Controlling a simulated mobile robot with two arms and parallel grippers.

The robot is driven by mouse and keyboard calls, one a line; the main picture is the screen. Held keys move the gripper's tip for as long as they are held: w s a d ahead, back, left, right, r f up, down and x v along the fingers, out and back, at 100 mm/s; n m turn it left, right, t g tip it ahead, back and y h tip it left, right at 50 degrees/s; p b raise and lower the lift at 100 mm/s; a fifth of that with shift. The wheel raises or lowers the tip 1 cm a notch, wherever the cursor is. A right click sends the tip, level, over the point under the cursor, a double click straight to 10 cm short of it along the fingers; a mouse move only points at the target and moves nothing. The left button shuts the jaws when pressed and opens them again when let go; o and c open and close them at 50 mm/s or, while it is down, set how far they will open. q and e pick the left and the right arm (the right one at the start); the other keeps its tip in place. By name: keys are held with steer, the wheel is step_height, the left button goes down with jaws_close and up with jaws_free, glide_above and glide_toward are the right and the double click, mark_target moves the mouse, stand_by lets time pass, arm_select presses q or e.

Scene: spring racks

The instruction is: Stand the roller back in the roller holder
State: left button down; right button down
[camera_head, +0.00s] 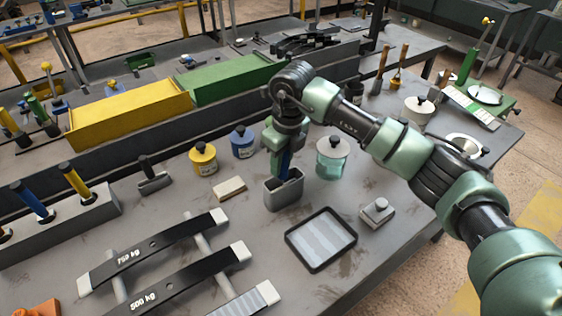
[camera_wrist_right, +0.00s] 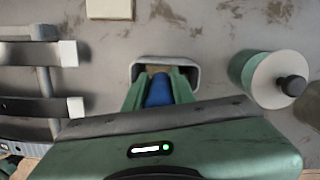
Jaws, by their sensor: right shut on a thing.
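The roller shows as a blue part (camera_head: 286,166) between the fingers of my right gripper (camera_head: 284,160). The roller holder (camera_head: 283,194) is a grey open-topped box on the bench, directly below the gripper. In the right wrist view the green fingers (camera_wrist_right: 160,82) are shut on the blue roller (camera_wrist_right: 159,92), over the mouth of the holder (camera_wrist_right: 190,72). The roller's lower end is hidden by the fingers and the holder wall, so I cannot tell how deep it sits. My left gripper is not in view.
A teal jar with a white lid (camera_head: 332,158) stands close right of the holder. Blue (camera_head: 243,143) and yellow (camera_head: 204,160) pots and a pale block (camera_head: 229,188) are to the left. A black-rimmed tray (camera_head: 291,243) lies in front, with a small grey block (camera_head: 377,212) beside it.

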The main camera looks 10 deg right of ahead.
steer(key=shift+f+b, duration=0.7)
steer(key=shift+f, duration=0.3)
steer(key=c, duration=1.1)
jaws_free()
steer(key=shift+r, duration=0.1)
steer(key=o, duration=0.5)
steer(key=shift+r+p, duration=1.85)
steer(key=shift+r, duration=1.7)
steer(key=shift+s+f, duration=0.1)
steer(key=shift+f, duration=0.05)
